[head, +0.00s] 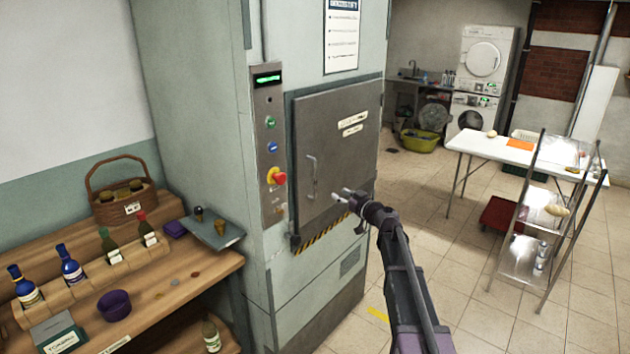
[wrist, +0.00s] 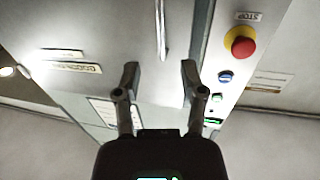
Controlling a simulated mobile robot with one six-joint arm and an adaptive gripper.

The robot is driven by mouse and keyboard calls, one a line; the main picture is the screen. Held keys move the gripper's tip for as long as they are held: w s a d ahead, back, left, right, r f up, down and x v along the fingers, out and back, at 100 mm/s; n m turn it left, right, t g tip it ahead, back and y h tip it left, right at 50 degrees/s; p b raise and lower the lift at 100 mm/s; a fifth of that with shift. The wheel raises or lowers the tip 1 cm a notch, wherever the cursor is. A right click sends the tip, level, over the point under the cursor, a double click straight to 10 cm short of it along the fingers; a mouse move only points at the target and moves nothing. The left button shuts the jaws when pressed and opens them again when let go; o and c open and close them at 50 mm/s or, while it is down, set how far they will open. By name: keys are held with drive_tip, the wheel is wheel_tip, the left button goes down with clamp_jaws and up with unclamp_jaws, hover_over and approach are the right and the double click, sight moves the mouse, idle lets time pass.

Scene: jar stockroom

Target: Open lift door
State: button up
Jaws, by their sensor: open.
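The lift door (head: 342,125) is a grey metal panel, closed in the pale green lift housing in the head view. Its upright bar handle (head: 312,176) is near the door's left edge. My gripper (head: 342,194) is open and empty, just right of the handle in the head view and in front of the door's lower part. In the wrist view the handle (wrist: 161,30) lies beyond my gripper (wrist: 160,75), in line with the gap between the fingertips. The fingers look apart from it. The door (wrist: 115,25) also shows there, upside down.
A control panel (head: 268,150) with a red stop button (head: 277,177) is left of the door. It shows a green display. A wooden bench (head: 170,285) with bottles is at left. A wire-framed rack (head: 550,215) and white table (head: 510,150) stand right. Tiled floor between is mostly clear.

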drive_tip(key=shift+w, duration=0.1)
hover_over(315, 196)
drive_tip(key=shift+w, duration=0.35)
idle(0.6)
clamp_jaws()
idle(0.3)
